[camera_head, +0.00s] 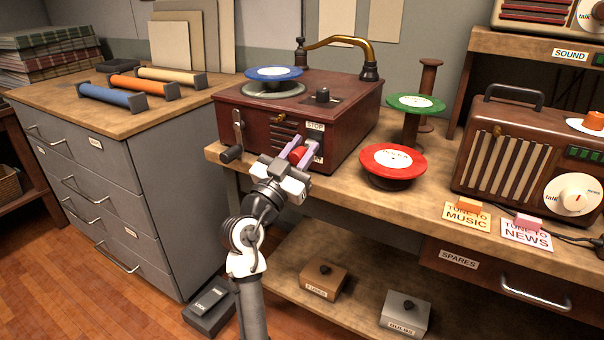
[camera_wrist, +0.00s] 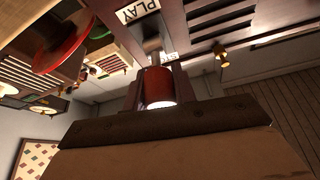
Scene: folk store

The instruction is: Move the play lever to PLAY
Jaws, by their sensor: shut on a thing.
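The record player (camera_head: 245,130) is a dark red wooden box on the bench. A STOP label (camera_head: 315,126) sits high on its front; a lower label, partly hidden by my finger, reads PLAY in the wrist view (camera_wrist: 137,10). The play lever's red knob (camera_head: 299,155) is between the fingers of my gripper (camera_head: 298,153), which is shut on it.
A crank (camera_head: 234,140) is on the player's front, left of my gripper. A blue record (camera_head: 274,73) lies on top beneath the brass arm (camera_head: 338,42). Red (camera_head: 393,161) and green (camera_head: 415,103) discs stand to the right. The floor in front is mostly clear.

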